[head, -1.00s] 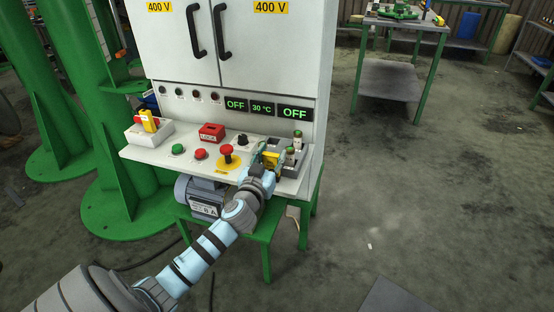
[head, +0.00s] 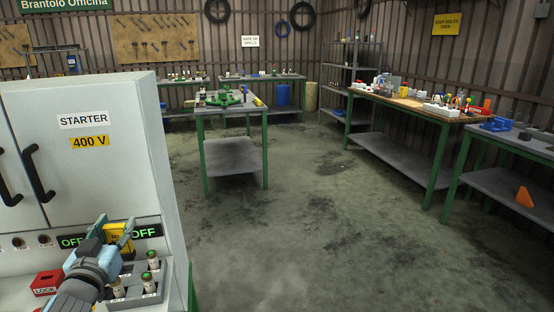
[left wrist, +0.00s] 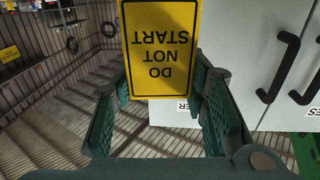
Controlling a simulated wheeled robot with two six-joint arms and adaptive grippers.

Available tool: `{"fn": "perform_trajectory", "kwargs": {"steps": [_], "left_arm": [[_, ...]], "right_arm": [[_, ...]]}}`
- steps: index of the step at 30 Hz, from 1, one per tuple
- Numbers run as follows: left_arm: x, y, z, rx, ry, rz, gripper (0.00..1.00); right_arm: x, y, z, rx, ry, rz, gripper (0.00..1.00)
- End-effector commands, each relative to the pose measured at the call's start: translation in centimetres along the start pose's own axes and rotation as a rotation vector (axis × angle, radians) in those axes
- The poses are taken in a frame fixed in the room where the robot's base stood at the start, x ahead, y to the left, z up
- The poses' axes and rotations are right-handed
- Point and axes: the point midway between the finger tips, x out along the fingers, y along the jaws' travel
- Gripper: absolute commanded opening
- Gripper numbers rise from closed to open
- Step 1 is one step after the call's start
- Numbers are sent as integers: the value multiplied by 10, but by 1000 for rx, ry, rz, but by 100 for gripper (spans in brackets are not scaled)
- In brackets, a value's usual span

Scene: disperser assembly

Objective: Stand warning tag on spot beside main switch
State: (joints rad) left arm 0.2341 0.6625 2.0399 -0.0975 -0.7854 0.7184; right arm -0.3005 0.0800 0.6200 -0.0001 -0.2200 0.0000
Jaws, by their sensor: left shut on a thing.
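The yellow warning tag (head: 117,235) is between the green fingers of my left gripper (head: 115,228), raised above the starter console. In the left wrist view the tag (left wrist: 161,45) reads "DO NOT START" upside down, and the left gripper's fingers (left wrist: 165,95) close on its sides. The main switch cannot be made out in the current views; my left gripper and arm cover part of the console. My right gripper is in neither view.
The white starter cabinet (head: 100,110) stands at the left. A red lock box (head: 47,283) and a grey holder with several green-topped fuses (head: 150,272) are on its console. The floor (head: 290,240) right of it is clear. Workbenches stand farther back and right.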

Motion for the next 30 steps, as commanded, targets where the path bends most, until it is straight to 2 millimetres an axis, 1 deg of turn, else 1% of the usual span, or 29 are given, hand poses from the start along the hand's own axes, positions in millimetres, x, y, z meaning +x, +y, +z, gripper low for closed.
{"fn": "perform_trajectory", "kwargs": {"steps": [1,2,3,5,6,8,9,11,12,14,15,16,18,21,24,27,30], "left_arm": [[-4,12,-13,1,7,44,12],[-8,22,-21,0,7,78,12],[-16,36,-30,1,5,129,12],[-34,59,-40,4,2,217,12],[-48,74,-45,3,0,276,12],[-71,95,-50,6,-2,364,12],[-88,107,-52,11,-2,419,12],[-114,125,-53,15,-1,499,12],[-132,135,-54,17,1,548,12],[-160,148,-55,13,1,615,12],[-178,155,-54,4,-2,655,12],[-190,160,-53,-6,-5,680,12],[-210,166,-44,-21,-6,731,12],[-233,168,-32,-19,6,755,12],[-250,166,-19,-6,5,748,12],[-256,164,-9,-4,8,748,12],[-258,163,-6,-1,9,749,12]], "right_arm": [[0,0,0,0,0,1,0],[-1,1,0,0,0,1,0],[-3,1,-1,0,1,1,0],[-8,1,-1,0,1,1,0],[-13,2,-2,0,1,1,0],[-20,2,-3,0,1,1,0],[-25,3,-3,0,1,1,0],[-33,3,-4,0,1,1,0],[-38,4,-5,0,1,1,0],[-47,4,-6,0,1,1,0],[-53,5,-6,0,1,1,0],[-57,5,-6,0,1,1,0],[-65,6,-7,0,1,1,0],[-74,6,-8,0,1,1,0],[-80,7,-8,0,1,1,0],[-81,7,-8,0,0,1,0],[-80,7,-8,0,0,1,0]]}}
